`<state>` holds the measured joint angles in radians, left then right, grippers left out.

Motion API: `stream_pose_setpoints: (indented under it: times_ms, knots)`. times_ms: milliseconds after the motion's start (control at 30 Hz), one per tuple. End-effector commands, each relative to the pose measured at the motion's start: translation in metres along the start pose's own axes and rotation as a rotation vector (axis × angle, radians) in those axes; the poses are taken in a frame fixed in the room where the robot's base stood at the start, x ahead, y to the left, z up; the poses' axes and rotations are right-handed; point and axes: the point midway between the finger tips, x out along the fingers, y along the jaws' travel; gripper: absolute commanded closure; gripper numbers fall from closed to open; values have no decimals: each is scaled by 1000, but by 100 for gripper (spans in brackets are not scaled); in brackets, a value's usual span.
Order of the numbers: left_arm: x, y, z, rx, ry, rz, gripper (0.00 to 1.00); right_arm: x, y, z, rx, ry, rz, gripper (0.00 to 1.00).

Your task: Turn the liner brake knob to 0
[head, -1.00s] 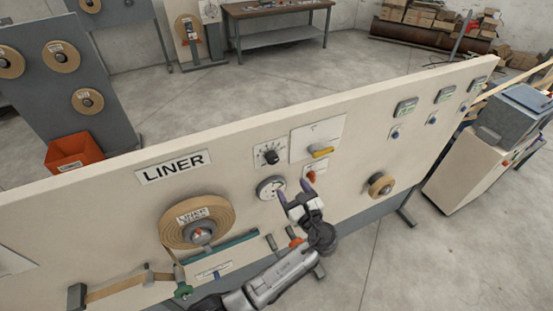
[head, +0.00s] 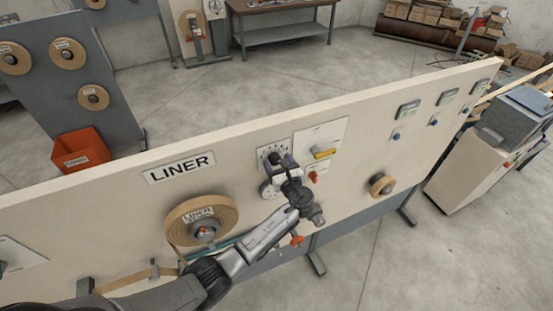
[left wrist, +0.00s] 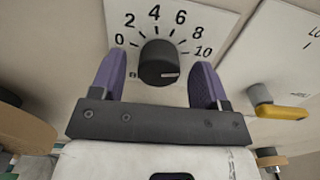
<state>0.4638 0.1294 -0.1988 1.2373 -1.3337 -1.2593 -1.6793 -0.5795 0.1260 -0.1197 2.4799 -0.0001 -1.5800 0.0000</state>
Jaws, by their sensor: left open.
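The liner brake knob (left wrist: 158,60) is a round black knob on a white plate (left wrist: 225,18) with a printed scale from 0 at left to 10 at right. A white mark on its face points right, roughly toward the 10 side. In the head view the knob (head: 274,157) is partly covered by my left gripper (head: 281,166). In the left wrist view the purple fingers of the left gripper (left wrist: 161,66) stand open on either side of the knob, with gaps showing. The plate's lower label is mostly hidden. My right gripper is not in view.
A yellow-handled switch (head: 324,153) sits right of the knob, with a red switch (head: 314,176) below it. The tape roll (head: 203,219) is lower left on the panel.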

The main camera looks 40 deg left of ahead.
Motion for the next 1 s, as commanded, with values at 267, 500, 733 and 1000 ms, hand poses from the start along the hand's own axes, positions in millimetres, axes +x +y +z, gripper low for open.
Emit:
stream_pose_setpoints:
  times_ms: [267,500,733,1000]
  knots:
    - [12,0,0,-1,1,0,31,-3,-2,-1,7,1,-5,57]
    - [13,0,0,-1,0,0,31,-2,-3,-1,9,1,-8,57]
    - [12,0,0,-1,0,0,51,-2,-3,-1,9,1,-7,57]
    - [12,0,0,0,0,0,77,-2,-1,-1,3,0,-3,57]
